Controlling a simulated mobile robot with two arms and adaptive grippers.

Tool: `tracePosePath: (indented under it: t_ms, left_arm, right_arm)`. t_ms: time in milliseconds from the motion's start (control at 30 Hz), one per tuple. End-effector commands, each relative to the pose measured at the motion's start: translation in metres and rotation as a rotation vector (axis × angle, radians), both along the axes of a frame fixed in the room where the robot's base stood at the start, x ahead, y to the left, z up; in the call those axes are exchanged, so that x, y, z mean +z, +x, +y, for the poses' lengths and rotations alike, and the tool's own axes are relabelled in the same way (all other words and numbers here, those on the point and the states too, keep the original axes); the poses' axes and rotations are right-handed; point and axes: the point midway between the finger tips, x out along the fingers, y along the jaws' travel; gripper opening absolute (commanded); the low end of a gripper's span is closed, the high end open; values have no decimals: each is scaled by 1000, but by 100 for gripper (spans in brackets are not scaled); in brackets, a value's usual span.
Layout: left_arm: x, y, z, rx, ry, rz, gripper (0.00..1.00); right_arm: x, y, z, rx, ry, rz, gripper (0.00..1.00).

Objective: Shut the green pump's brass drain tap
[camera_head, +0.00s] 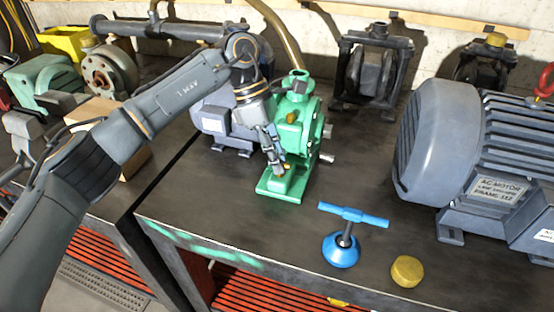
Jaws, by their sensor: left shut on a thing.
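The green pump (304,115) stands on the dark bench in the middle of the head view, on a green foot plate. My left gripper (277,160) reaches down in front of the pump, low on its near side. It is shut on the brass drain tap (282,170), of which only a small brass bit shows at the fingertips. The fingers hide most of the tap, so I cannot tell how its handle is turned. Another small brass part (291,117) sits higher on the pump. My right gripper is not in view.
A large grey-blue motor (435,140) stands at the right. A blue T-handled tool (341,250) and a brass cap (407,271) lie near the front edge. A smaller blue-grey motor (214,122) stands behind my left arm. The bench right of the pump has free room.

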Motion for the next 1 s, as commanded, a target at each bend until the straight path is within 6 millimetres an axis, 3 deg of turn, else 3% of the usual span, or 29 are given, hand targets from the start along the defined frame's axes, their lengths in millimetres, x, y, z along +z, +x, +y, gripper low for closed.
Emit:
tracePosePath:
  t_ms: [767,800,867,1000]
  left_arm:
    - [1,1,-1,-99,-1,-3,0]
    - [1,1,-1,-98,-1,-3,22]
    - [1,1,-1,-98,-1,-3,34]
    - [1,1,-1,-98,-1,-2,36]
  right_arm:
    - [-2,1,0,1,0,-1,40]
    - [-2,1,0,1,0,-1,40]
    - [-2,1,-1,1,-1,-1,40]
    - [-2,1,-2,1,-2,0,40]
